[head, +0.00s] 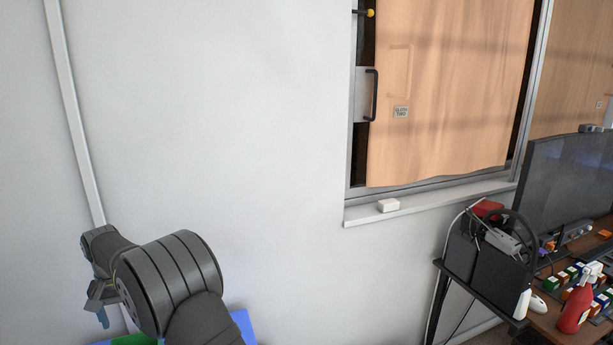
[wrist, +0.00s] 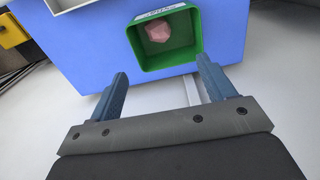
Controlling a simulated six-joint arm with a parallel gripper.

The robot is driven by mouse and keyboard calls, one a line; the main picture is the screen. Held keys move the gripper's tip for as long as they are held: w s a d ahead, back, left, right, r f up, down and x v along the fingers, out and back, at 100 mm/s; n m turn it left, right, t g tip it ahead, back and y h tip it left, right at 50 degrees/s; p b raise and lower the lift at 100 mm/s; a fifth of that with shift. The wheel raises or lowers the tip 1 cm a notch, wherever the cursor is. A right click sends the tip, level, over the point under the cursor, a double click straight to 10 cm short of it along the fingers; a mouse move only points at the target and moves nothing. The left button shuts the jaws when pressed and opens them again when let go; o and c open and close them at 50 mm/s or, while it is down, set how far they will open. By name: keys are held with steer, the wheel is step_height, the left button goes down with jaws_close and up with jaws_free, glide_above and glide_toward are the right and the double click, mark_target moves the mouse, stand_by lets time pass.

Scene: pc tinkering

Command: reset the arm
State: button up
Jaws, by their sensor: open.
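My gripper (wrist: 160,92) is open and empty in the wrist view, its two blue-grey fingers spread apart. Beyond the fingers is a green bin (wrist: 192,62) with a pinkish crumpled lump (wrist: 157,32) inside it. The bin stands against or on a blue surface (wrist: 90,45). In the head view my arm is at the lower left, beside the white wall, and a gripper finger (head: 103,316) shows at its left end. Parts of the green bin (head: 135,340) and blue surface (head: 243,325) show at the bottom edge, mostly hidden by my arm.
A window with an orange curtain (head: 440,90) and a sill (head: 430,203) is at the upper right. A desk (head: 550,325) at the right holds a monitor (head: 565,185), a red bottle (head: 577,308) and several small blocks. The wall between arm and window is clear.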

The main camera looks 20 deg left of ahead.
step_height(320, 180, down, 11)
steer(key=shift+r, duration=0.45)
step_height(320, 180, up, 5)
steer(key=w+d+f+m, duration=0.2)
steer(key=w+d+f, duration=0.1)
steer(key=w+d, duration=0.9)
steer(key=w+d+f+m, duration=0.2)
steer(key=w+d+f, duration=0.1)
steer(key=w+d, duration=0.95)
steer(key=w+d+f+m, duration=0.1)
steer(key=w+d, duration=0.1)
steer(key=d, duration=0.8)
steer(key=w+d+f+m, duration=0.1)
steer(key=w+d+f, duration=0.1)
steer(key=d, duration=0.8)
steer(key=w+d+f+m, duration=0.1)
steer(key=w+d+f, duration=0.1)
steer(key=d, duration=0.8)
steer(key=shift+w+d, duration=0.15)
steer(key=shift+m, duration=0.3)
